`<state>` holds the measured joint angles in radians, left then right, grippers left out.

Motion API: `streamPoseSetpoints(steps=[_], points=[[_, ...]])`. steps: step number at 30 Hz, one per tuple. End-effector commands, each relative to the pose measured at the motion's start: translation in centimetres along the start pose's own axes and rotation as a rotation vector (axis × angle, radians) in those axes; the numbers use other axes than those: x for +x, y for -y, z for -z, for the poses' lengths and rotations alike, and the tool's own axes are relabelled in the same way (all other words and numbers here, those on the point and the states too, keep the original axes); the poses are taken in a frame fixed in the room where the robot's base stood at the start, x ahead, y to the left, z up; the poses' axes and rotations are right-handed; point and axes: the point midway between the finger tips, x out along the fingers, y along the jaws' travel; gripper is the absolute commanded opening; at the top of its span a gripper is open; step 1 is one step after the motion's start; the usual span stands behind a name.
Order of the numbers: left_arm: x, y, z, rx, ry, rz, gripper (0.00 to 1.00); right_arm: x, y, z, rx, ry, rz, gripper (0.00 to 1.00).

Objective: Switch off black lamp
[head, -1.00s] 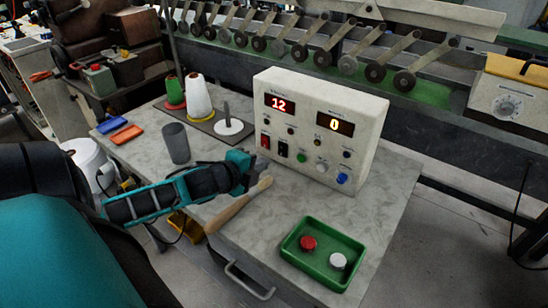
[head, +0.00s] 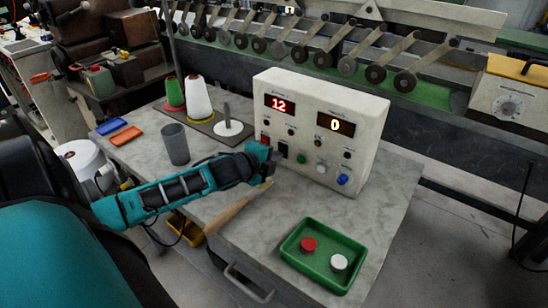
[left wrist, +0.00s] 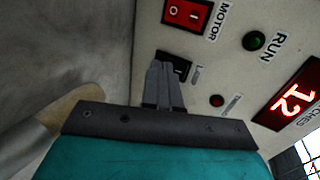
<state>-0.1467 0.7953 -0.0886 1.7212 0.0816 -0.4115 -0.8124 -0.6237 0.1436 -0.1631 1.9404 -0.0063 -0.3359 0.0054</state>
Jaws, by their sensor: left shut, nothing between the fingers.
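The control box (head: 322,112) is cream and stands on the table. On its lower left face is a black rocker switch (head: 284,150), which also shows in the left wrist view (left wrist: 181,66), with a label beside it partly hidden. My left gripper (head: 274,156) is shut and empty at the lower left of the box face. In the left wrist view its fingertips (left wrist: 161,66) overlap the lower part of the black switch; I cannot tell whether they touch it. The rocker's tilt is mostly hidden. My right gripper is not in view.
A red switch (left wrist: 187,14) labelled MOTOR sits beside the black one, with a green button (left wrist: 254,40) near. A wooden-handled tool (head: 236,208) lies under my left gripper. A grey cup (head: 174,144), thread cones (head: 198,97) and a green tray (head: 324,256) stand on the table.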

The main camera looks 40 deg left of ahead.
Motion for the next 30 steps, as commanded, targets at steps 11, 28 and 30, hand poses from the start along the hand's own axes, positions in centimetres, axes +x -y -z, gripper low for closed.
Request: streamPoseSetpoints(steps=[11, 28, 30], points=[[1.0, -0.1, -0.1, 0.000, 0.002, 0.098, 0.00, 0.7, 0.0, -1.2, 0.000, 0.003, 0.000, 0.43], [0.3, 1.9, -0.2, 0.000, 0.003, 0.108, 0.00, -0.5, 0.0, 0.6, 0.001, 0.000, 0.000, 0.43], [0.3, 2.1, -0.2, 0.001, 0.002, 0.111, 0.00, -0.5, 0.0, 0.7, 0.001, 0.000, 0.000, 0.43]])
